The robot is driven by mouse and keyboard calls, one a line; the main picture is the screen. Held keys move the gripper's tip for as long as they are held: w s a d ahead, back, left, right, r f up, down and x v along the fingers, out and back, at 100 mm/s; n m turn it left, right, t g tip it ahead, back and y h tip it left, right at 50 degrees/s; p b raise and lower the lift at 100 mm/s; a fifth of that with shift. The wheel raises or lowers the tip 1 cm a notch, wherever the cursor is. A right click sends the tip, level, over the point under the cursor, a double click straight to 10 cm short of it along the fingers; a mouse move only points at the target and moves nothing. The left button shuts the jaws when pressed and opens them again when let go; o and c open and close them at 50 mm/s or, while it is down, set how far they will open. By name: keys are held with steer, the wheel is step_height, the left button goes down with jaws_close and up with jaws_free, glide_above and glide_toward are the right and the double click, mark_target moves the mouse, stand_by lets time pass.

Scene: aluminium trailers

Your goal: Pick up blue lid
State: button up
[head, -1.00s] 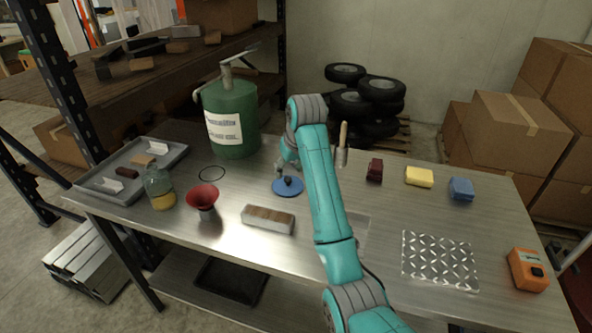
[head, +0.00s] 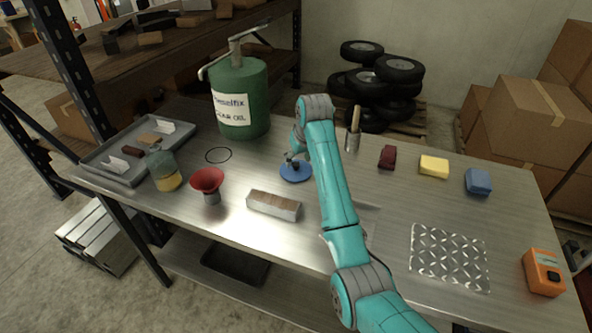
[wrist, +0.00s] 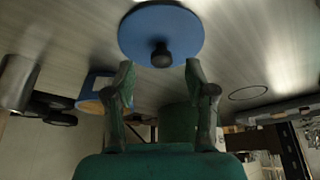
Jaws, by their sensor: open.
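The blue lid (head: 296,171) is a flat round disc lying on the metal table, left of my arm in the head view. In the wrist view the blue lid (wrist: 161,28) shows near the top, with a black knob (wrist: 161,55) standing out from it. My gripper (wrist: 160,75) is open, its two fingers apart with the knob just beyond and between the tips. In the head view my gripper (head: 291,158) is at the lid, partly hidden by my wrist; whether it touches the lid cannot be told.
A green oil drum (head: 240,98) with a pump stands behind left. The table front is mostly clear.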

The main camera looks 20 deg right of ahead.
mark_target(296, 164)
steer(key=shift+x, duration=1.65)
steer(key=shift+a, duration=0.1)
steer(key=c, duration=1)
steer(key=shift+r, duration=0.1)
steer(key=shift+c, duration=0.2)
